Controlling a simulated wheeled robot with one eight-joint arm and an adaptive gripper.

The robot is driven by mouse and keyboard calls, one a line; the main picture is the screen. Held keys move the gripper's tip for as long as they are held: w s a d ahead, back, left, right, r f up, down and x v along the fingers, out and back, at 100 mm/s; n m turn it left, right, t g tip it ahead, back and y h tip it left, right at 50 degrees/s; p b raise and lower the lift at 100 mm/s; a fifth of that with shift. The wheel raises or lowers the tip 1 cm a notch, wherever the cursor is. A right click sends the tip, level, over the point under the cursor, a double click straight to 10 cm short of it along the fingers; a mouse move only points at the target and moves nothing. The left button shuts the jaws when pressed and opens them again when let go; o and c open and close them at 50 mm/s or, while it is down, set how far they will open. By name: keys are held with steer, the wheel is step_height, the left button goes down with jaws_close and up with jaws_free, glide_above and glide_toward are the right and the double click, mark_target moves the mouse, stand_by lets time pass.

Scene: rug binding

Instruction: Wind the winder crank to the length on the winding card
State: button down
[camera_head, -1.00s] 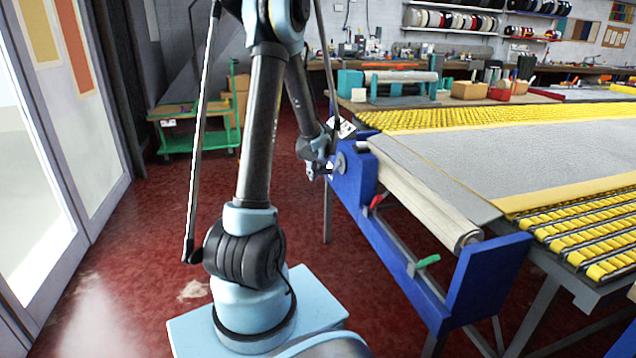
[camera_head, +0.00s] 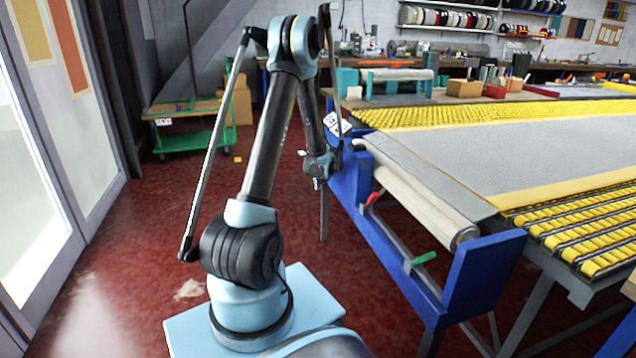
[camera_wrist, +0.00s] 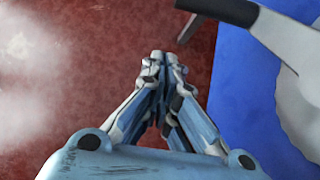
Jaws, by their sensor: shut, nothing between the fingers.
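The winder is a blue frame (camera_head: 487,275) with a pale roller (camera_head: 425,205) along the table's near edge. A white card with dark print (camera_head: 337,124) stands at its far end, too small to read. My gripper (camera_head: 318,182) hangs just left of that far end; my arm hides the crank in the head view. In the wrist view my gripper (camera_wrist: 160,57) is shut and empty over the red floor. The crank's dark grip (camera_wrist: 220,9) and pale arm (camera_wrist: 285,42) lie ahead and to the right, against the blue end plate (camera_wrist: 238,90). The fingertips are apart from the grip.
A red lever (camera_head: 373,198) and a green lever (camera_head: 424,258) stick out of the winder's side. The grey sheet and yellow rollers (camera_head: 590,265) fill the table to the right. A green cart (camera_head: 185,140) stands behind left.

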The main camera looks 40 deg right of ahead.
steer(key=shift+w+d+r, duration=0.1)
steer(key=shift+w+d, duration=0.1)
steer(key=shift+w, duration=0.5)
steer(key=shift+w+d+r, duration=0.1)
steer(key=shift+w+d, duration=0.15)
steer(key=shift+w, duration=0.4)
steer(key=shift+w+d+r, duration=0.1)
steer(key=shift+w+d, duration=0.1)
steer(key=shift+w, duration=0.5)
steer(key=shift+d, duration=0.1)
